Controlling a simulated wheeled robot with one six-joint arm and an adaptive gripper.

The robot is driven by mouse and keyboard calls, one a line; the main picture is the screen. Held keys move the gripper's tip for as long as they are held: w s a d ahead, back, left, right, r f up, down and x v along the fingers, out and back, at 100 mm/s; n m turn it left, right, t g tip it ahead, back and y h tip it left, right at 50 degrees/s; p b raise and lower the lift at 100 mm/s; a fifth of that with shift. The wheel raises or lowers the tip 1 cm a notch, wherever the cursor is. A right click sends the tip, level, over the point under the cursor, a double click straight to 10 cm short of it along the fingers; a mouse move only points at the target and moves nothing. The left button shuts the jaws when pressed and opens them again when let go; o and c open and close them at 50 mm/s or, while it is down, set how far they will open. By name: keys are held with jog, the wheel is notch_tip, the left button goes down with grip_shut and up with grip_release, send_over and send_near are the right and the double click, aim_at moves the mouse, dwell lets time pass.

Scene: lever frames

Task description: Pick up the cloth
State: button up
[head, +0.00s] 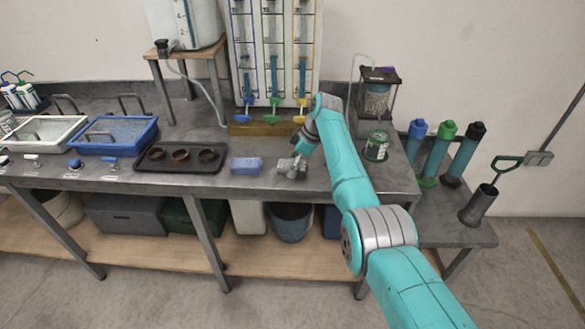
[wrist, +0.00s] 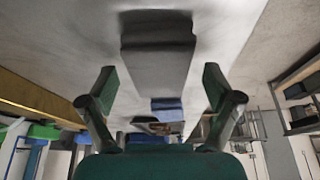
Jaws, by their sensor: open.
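A grey folded cloth (wrist: 158,62) lies on the grey bench top and shows in the wrist view as a flat block with a darker end. In the head view, a grey shape (head: 292,171) by my gripper (head: 298,154) looks like this cloth, partly covered by the gripper. In the wrist view my gripper (wrist: 158,78) is open, with one finger to each side of the cloth in the picture. I see no grip on it, and cannot tell whether the fingers touch it.
A blue sponge (head: 246,165) lies just left of the cloth. Left of it is a dark tray (head: 160,166) with three brown rings. A wooden ledge (head: 262,129) is behind. The bench's front edge is close.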

jog(key=shift+f, duration=0.2)
dwell(0.3)
jog(key=c, duration=1.2)
